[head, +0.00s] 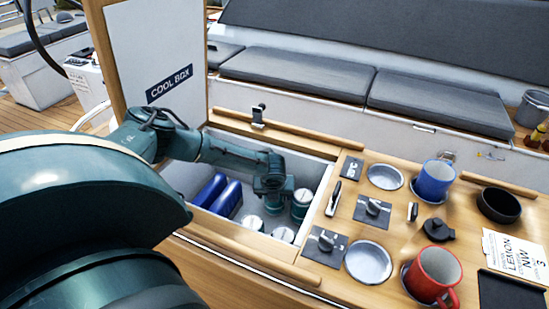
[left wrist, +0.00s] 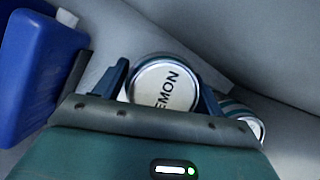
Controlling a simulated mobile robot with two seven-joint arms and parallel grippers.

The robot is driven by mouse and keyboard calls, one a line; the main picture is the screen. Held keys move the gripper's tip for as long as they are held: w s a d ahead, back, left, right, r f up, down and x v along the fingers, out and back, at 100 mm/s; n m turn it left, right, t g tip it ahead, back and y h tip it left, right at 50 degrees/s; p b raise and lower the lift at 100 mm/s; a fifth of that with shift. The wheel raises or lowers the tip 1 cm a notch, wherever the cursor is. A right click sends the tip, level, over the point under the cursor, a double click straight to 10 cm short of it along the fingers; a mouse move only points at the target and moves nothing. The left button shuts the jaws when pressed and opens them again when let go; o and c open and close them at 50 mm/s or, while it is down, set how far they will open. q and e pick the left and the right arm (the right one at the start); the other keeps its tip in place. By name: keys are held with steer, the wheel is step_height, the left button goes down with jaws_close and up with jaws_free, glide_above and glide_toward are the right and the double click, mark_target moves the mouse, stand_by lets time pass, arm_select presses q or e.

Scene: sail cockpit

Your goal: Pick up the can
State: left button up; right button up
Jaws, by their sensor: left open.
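A can (left wrist: 166,85) with a white lid reading "EMON", its first letter cut off, stands upright in the open cool box (head: 318,211). My left gripper (left wrist: 163,92) is open, with one finger on each side of this can; I cannot tell whether they touch it. In the head view my left arm reaches down into the box, and its wrist hides part of the cans. Another can (left wrist: 243,125), striped green and white, is just right of the gripper. More white-lidded cans, (head: 252,222) and (head: 284,234), stand nearer the front wall. My right gripper is not in view.
Blue ice packs (head: 227,198) stand at the box's left; one shows in the left wrist view (left wrist: 35,75). The raised lid (head: 160,50) stands behind my arm.

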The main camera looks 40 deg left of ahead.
arm_select(q)
steer(key=shift+c, duration=0.4)
steer(key=c, duration=0.9)
steer(key=shift+r, duration=0.15)
